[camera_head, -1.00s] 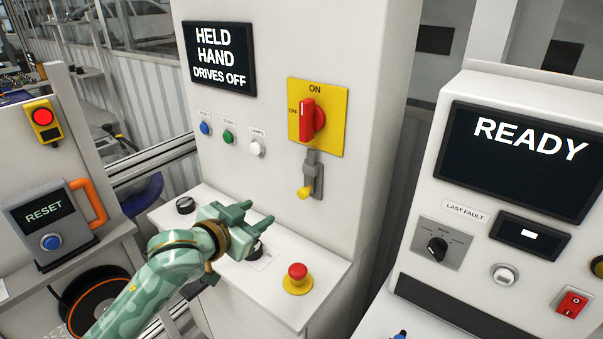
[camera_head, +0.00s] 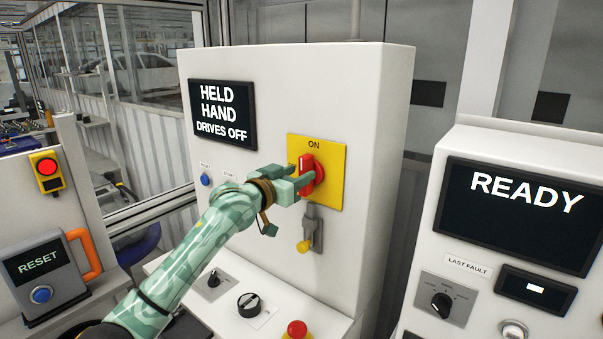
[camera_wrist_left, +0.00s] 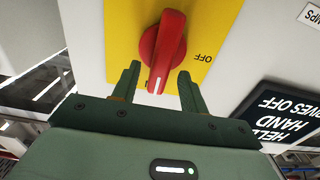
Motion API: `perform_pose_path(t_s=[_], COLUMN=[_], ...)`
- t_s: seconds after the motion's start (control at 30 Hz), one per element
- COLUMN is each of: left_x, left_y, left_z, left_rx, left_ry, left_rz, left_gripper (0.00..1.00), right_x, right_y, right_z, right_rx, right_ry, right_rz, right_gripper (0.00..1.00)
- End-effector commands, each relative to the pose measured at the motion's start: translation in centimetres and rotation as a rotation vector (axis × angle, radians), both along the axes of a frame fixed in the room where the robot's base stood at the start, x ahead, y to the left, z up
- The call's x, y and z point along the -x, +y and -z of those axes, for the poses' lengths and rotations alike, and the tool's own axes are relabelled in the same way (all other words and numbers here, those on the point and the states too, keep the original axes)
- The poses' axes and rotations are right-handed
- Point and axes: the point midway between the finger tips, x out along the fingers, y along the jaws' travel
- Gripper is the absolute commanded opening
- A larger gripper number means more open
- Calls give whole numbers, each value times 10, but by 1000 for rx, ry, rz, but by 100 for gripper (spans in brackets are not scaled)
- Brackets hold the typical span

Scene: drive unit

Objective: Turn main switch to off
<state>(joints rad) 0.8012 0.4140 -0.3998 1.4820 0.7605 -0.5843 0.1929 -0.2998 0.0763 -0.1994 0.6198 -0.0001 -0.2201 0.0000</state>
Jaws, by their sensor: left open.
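The main switch is a red rotary handle (camera_head: 306,174) on a yellow plate (camera_head: 332,188) on the white cabinet's front. In the head view the handle stands upright, in line with the ON label above it. My left gripper (camera_head: 297,180) is open at the handle and covers part of the plate, including where OFF is printed. In the left wrist view, the left gripper's fingers (camera_wrist_left: 157,85) stand on either side of the red handle's (camera_wrist_left: 163,42) end, with gaps to it. The OFF label (camera_wrist_left: 202,58) shows there, to the right of the handle. My right gripper is not in view.
A grey hasp with a yellow knob (camera_head: 304,247) hangs just below the plate. A display (camera_head: 222,114) reads HELD HAND DRIVES OFF. A red stop button (camera_head: 296,329) and black knobs (camera_head: 250,304) sit on the ledge below. A READY panel (camera_head: 522,200) stands at right.

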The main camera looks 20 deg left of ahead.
Motion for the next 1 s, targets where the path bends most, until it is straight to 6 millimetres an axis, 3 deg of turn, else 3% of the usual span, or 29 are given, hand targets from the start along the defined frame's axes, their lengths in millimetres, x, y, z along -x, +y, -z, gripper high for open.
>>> perform_pose_path(t_s=[0.2, 0.5, 0.67, 1.0], left_x=[-19, -20, -20, -20], left_y=[-6, -7, -7, -6], left_z=[0, 1, 1, -1], left_rx=[0, -1, -1, 27], left_ry=[0, 1, 1, 11], left_rz=[0, -1, -1, -1], left_gripper=[44, 44, 0, 0], right_x=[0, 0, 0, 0], right_y=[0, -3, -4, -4], right_z=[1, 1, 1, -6], right_rx=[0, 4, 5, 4], right_ry=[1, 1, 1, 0], right_rz=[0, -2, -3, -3], right_gripper=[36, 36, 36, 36])
